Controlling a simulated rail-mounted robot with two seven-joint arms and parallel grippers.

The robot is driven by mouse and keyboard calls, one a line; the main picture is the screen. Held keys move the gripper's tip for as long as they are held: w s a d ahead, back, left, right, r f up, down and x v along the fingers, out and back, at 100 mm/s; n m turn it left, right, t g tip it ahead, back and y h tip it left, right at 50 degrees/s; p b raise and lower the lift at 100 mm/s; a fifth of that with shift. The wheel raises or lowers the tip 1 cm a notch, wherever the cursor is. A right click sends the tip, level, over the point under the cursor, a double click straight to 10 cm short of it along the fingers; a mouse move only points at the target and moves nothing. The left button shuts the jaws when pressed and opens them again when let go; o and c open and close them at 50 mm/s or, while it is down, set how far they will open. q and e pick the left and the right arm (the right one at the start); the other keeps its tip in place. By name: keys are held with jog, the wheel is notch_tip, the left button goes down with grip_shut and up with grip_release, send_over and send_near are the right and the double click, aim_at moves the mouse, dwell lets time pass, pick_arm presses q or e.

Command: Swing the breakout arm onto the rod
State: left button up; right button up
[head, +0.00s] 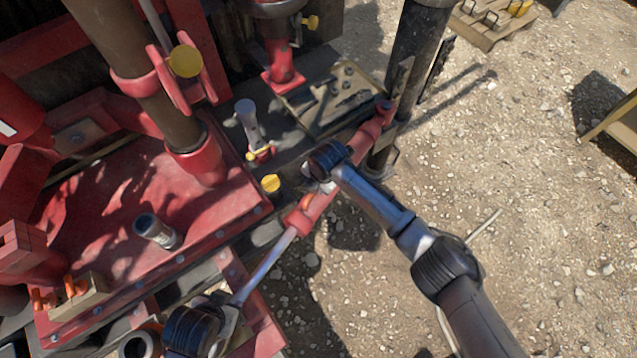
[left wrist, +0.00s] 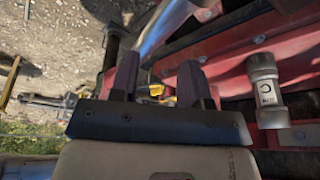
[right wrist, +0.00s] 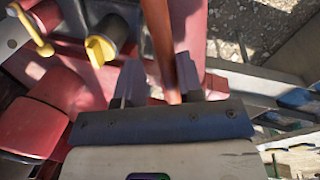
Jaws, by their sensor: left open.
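The breakout arm is a red tube (head: 312,208) running from a dark upright post down to a silver handle bar (head: 265,268). The brown rod (head: 182,132) stands upright in a red collar on the red deck, left of the breakout arm and apart from it. My left gripper (head: 228,312) is open beside the lower end of the silver bar; the bar (left wrist: 168,28) shows beyond its fingers in the left wrist view. My right gripper (right wrist: 160,82) looks open, with an orange bar (right wrist: 158,35) between its fingers. In the head view its fingers are hidden behind my right wrist.
A tray of small parts (head: 322,108) lies behind the breakout arm. A silver-topped lever (head: 248,120) and a yellow knob (head: 271,183) stand between arm and rod. A short metal tube (head: 155,231) stands on the deck. Open gravel lies at right.

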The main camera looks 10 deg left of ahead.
jog(key=shift+o, duration=0.7)
jog(key=shift+s, duration=0.1)
pick_arm(q)
jog(key=shift+d, duration=0.1)
pick_arm(e)
jog(key=shift+r, duration=0.1)
pick_arm(q)
jog(key=shift+r+p, duration=0.7)
jog(key=shift+p, duration=0.05)
pick_arm(e)
jog(key=v, duration=1.3)
jog(key=shift+r, duration=0.35)
pick_arm(q)
jog(key=shift+d, duration=0.1)
